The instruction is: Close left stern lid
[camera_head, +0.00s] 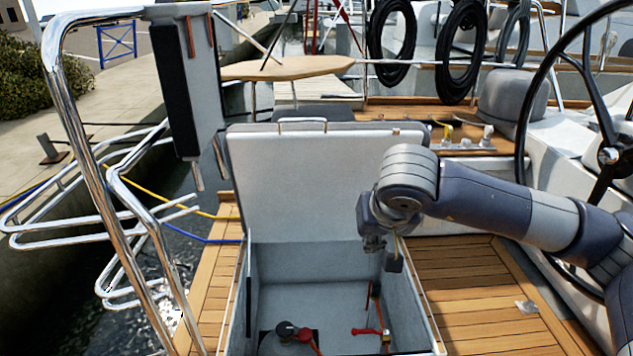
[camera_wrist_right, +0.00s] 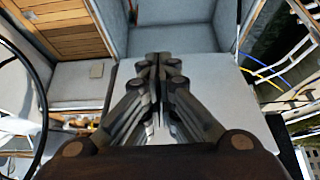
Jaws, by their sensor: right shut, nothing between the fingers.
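The stern lid (camera_head: 310,180) is a large white panel with a grey rim. It stands open, nearly upright, at the back edge of the locker opening (camera_head: 310,265). In the right wrist view the lid (camera_wrist_right: 235,105) is the pale surface behind the fingers. My right gripper (camera_head: 394,262) points down by the lid's right side, above the locker's right edge. Its fingers (camera_wrist_right: 158,62) are together and empty. I cannot tell whether it touches the lid. My arm hides the lid's right edge. My left gripper is not in view.
Inside the locker are red-handled fittings (camera_head: 370,330) and a dark round piece (camera_head: 286,329). A steering wheel (camera_head: 608,155) stands at the right. Steel rails (camera_head: 85,150) stand at the left beside water.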

